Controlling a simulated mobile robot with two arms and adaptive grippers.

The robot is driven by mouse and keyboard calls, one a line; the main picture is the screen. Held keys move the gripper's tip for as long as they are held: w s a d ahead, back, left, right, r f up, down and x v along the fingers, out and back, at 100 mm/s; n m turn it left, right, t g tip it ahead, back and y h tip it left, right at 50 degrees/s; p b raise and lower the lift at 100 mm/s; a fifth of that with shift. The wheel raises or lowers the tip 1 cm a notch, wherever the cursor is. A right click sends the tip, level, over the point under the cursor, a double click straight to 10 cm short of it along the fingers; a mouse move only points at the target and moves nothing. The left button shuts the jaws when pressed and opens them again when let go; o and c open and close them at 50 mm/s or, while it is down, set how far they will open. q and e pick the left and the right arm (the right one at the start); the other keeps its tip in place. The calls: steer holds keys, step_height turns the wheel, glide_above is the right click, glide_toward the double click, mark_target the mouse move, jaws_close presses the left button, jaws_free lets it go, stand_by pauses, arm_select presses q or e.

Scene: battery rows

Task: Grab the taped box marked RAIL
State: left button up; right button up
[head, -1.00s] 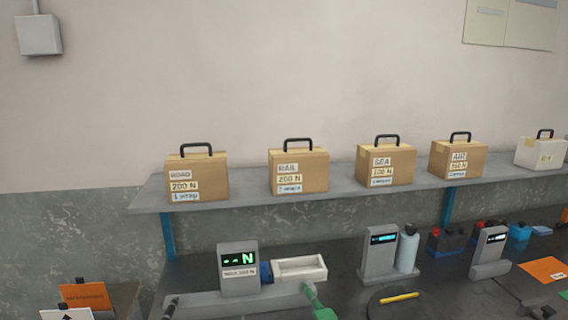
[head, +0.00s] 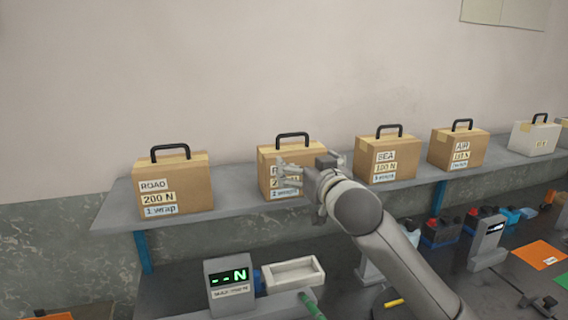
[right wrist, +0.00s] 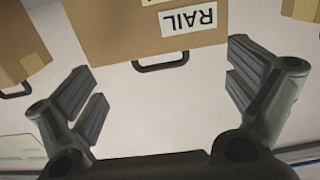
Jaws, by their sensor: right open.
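The RAIL box (head: 305,153) is a brown cardboard carton with a black handle (head: 292,136) on top, standing on the grey shelf. My right gripper (head: 296,178) is in front of it and covers part of its labels. In the right wrist view, which is upside down, the RAIL label (right wrist: 188,18) and the handle (right wrist: 160,62) show. The open fingers of my right gripper (right wrist: 165,85) are spread to either side of the handle, with nothing held. I cannot tell whether the fingers touch the box. My left gripper is not in view.
The ROAD box (head: 190,190) stands left of it, the SEA box (head: 402,155) and AIR box (head: 470,150) to the right. A white box (head: 530,138) is farther right. Below the shelf (head: 235,180) are a force display (head: 230,285) and a white tray (head: 293,274).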

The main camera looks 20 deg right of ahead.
mark_target(293, 134)
steer(key=shift+t, duration=0.4)
steer(key=w+r+p, duration=0.1)
steer(key=w+r, duration=0.1)
steer(key=w+r+p, duration=0.1)
steer(key=w+r, duration=0.1)
steer(key=w, duration=0.1)
steer(key=shift+w, duration=0.65)
steer(key=shift+w+p, duration=0.2)
steer(key=shift+p, duration=0.1)
steer(key=w+p, duration=0.2)
steer(key=w, duration=0.1)
steer(key=shift+w+d, duration=0.1)
steer(key=shift+w, duration=0.7)
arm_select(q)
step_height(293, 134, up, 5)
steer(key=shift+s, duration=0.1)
